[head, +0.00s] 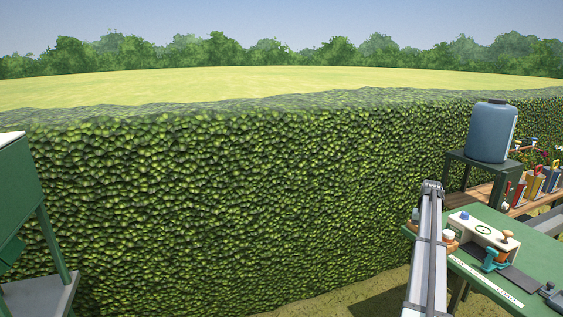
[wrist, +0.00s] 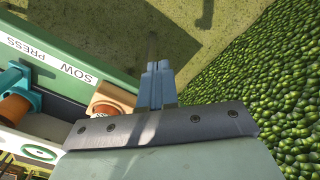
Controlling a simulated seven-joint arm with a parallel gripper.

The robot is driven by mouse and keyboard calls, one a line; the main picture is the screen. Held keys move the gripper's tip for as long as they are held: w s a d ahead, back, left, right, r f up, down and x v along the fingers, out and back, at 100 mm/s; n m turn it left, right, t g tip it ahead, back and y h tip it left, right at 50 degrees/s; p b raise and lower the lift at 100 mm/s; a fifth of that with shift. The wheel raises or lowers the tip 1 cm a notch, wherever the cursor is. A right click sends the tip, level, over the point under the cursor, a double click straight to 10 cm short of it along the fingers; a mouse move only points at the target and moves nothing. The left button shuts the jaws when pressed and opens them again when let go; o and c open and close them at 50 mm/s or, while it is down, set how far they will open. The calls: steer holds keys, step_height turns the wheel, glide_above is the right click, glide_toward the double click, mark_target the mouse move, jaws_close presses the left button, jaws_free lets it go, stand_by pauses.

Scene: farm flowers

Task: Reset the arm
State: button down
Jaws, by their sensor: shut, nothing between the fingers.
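In the head view my grey arm reaches up along the left side of the green table (head: 545,245); I cannot make out the fingers there.
A blue tank (head: 491,131) stands behind. A tall hedge (head: 230,200) runs along the back. A green stand (head: 25,200) is at far left.

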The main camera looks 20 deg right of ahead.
steer(key=w+a+f+n, duration=0.15)
steer(key=a+f, duration=0.35)
steer(key=a, duration=0.6)
steer(key=w+a+f+n, duration=0.15)
steer(key=a+f, duration=0.25)
steer(key=a, duration=0.7)
steer(key=w+a+f+n, duration=0.15)
steer(key=a+f, duration=0.35)
steer(key=a, duration=0.7)
steer(key=s+a+f+n, duration=0.1)
steer(key=s+a+f, duration=0.35)
steer(key=a, duration=0.75)
steer(key=s+a+f+n, duration=0.25)
steer(key=s+a, duration=0.35)
steer(key=a, duration=0.6)
steer(key=s+a+f+n, duration=0.1)
steer(key=s+a+f, duration=0.4)
steer(key=a, duration=0.7)
steer(key=s+f+g, duration=0.3)
steer(key=s+f, duration=0.6)
steer(key=s, duration=0.6)
steer(key=s+f+g, duration=0.3)
steer(key=s+f, duration=0.6)
steer(key=s, duration=0.5)
steer(key=shift+s+f+g, duration=0.35)
steer(key=shift+g, duration=0.05)
